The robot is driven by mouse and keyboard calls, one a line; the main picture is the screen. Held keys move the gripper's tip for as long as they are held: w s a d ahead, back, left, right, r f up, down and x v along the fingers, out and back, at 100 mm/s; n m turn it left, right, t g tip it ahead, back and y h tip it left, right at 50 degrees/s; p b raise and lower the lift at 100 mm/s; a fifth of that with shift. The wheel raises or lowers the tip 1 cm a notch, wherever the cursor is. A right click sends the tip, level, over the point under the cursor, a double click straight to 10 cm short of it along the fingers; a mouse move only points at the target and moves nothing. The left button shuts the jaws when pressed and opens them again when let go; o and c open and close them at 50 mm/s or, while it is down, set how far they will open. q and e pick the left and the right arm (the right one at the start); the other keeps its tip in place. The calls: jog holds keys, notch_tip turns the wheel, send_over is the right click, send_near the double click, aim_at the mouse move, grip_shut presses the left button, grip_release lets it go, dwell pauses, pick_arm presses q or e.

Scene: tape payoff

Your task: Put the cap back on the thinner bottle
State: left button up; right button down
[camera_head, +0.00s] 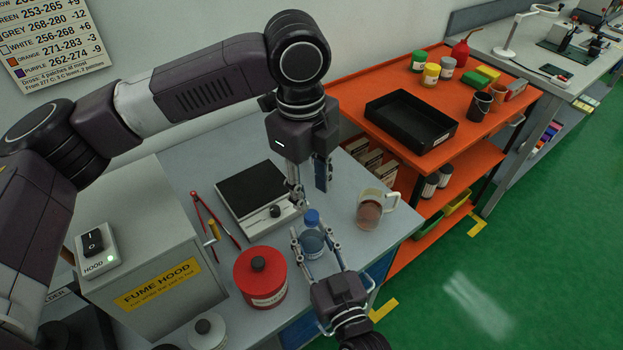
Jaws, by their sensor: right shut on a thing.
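The thinner bottle (312,243), small and clear with bluish contents, stands upright near the front of the grey bench. My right gripper (314,241) comes from the front and is shut on its body, one finger on each side. The blue cap (312,216) shows at the top of the bottle and looks seated on the neck; whether it is fully down I cannot tell. My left gripper (309,190) points down just above and behind the cap. Its fingers are apart, with nothing seen between them.
A glass mug (373,209) with brown contents stands close right of the bottle. A red lidded jar (260,277) is at the left front, a black-topped scale (256,192) behind, and red-handled tongs (213,229) farther left. An orange cart (352,90) with a black tray (410,122) adjoins the bench.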

pick_arm(q)
jog(key=n, duration=0.6)
jog(key=shift+r, duration=0.2)
jog(key=n, duration=0.3)
jog(key=shift+r+n, duration=0.1)
jog(key=shift+n, duration=0.2)
jog(key=n, duration=0.4)
jog(key=shift+r, duration=0.1)
jog(key=n, duration=0.3)
jog(key=shift+r+n, duration=0.1)
jog(key=shift+n, duration=0.3)
jog(key=n, duration=0.3)
jog(key=shift+r+n, duration=0.15)
jog(key=shift+n, duration=0.15)
jog(key=n, duration=0.4)
jog(key=shift+r, duration=0.1)
jog(key=n, duration=0.3)
jog(key=shift+d+r+n, duration=0.1)
jog(key=shift+n, duration=0.2)
jog(key=n, duration=0.4)
jog(key=shift+r+n+y, duration=0.15)
jog(key=shift+n+y, duration=0.15)
